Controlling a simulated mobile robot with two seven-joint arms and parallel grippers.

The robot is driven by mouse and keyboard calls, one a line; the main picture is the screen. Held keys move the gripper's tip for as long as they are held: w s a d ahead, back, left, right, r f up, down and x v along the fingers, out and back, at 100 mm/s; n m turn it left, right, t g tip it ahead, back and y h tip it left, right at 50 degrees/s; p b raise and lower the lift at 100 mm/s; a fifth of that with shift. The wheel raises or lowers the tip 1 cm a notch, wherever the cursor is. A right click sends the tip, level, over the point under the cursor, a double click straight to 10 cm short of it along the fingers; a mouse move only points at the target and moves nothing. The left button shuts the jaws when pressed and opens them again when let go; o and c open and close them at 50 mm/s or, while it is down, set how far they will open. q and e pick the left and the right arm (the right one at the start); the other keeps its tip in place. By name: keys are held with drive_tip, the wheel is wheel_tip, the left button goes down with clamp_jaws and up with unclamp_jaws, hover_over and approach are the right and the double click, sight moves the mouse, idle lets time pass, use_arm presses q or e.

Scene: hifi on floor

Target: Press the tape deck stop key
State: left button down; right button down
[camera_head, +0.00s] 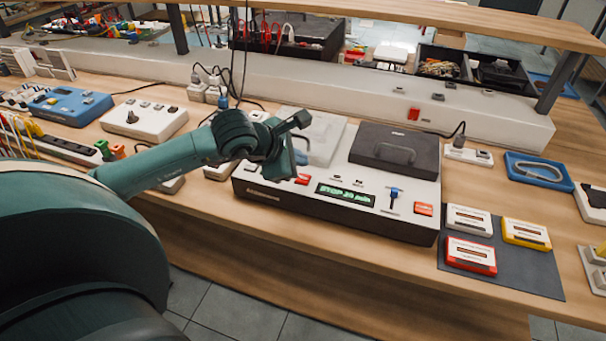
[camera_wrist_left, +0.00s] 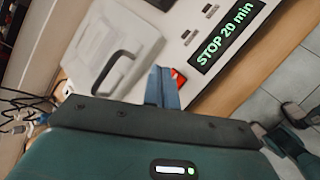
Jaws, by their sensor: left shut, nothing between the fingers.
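The tape deck (camera_head: 335,207) is a wide light-topped unit with dark sides, standing on the wooden bench. Its lit display (camera_head: 345,194) reads "STOP 20 min", also readable in the left wrist view (camera_wrist_left: 225,35). A red key (camera_head: 302,179) sits left of the display; in the left wrist view the red key (camera_wrist_left: 179,78) shows partly behind the fingers. My left gripper (camera_head: 299,158) is shut and empty, over the deck's left part by the red key. Its blue-grey fingers (camera_wrist_left: 163,90) hide part of the key row; I cannot tell whether they touch. My right gripper is in neither view.
A pale lid with a handle (camera_head: 325,130) and a dark lid (camera_head: 385,139) rise at the deck's back. A blue-knobbed lever (camera_head: 393,196) and an orange-red key (camera_head: 423,209) are to the right. Cassettes (camera_head: 472,255) lie on a dark mat (camera_head: 515,268).

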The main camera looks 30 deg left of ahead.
sight(299, 180)
use_arm(q)
drive_tip(key=shift+r+p, duration=0.55)
drive_tip(key=shift+r, duration=1)
